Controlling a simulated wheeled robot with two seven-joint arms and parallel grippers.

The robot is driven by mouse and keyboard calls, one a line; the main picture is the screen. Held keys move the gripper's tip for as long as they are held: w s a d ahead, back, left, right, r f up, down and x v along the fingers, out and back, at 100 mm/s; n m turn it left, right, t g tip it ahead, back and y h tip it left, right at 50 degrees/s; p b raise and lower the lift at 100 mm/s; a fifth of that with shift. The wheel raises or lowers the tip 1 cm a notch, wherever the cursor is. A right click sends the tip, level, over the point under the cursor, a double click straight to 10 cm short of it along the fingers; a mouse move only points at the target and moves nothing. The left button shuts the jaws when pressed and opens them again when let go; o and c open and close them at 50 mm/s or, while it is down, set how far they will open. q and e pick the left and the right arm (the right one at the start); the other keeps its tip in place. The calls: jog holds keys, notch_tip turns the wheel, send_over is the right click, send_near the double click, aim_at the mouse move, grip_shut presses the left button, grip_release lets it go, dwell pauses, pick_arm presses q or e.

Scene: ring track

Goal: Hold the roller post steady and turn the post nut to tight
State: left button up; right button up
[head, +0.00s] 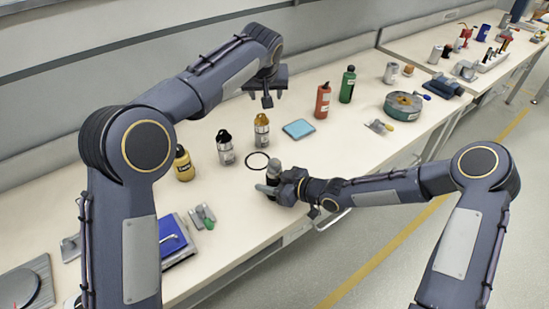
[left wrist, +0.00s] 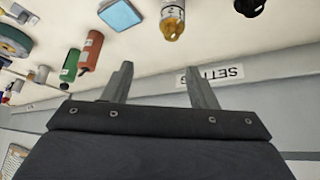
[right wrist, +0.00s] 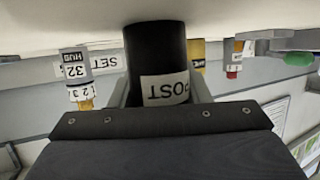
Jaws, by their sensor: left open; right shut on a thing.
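The roller post is a dark cylinder labelled POST (right wrist: 160,55). In the right wrist view it stands between the fingers of my right gripper (right wrist: 160,95), which is shut on it. In the head view my right gripper (head: 270,180) holds the post low over the bench, beside a thin black ring mark; the fingers partly hide the post. I cannot make out the post nut. My left gripper (head: 267,101) is open and empty above the back of the bench, well away from the post. Its spread fingers also show in the left wrist view (left wrist: 158,82).
The long pale bench (head: 330,165) carries a black ring mark (head: 257,161), several capped bottles such as an amber one (head: 261,131), a blue pad (head: 298,129), red (head: 323,102) and green (head: 347,86) bottles and a reel (head: 402,106).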

aim_at(274, 162)
pick_arm(q)
jog(key=s+d+m+g, duration=0.15)
jog(key=s+g, duration=0.45)
jog(key=s, duration=0.7)
jog(key=f, duration=1.1)
jog(key=shift+s+d+f, duration=0.1)
jog(key=shift+s+d, duration=0.1)
jog(key=shift+d, duration=0.2)
jog(key=shift+c, duration=0.2)
jog(key=c, duration=0.9)
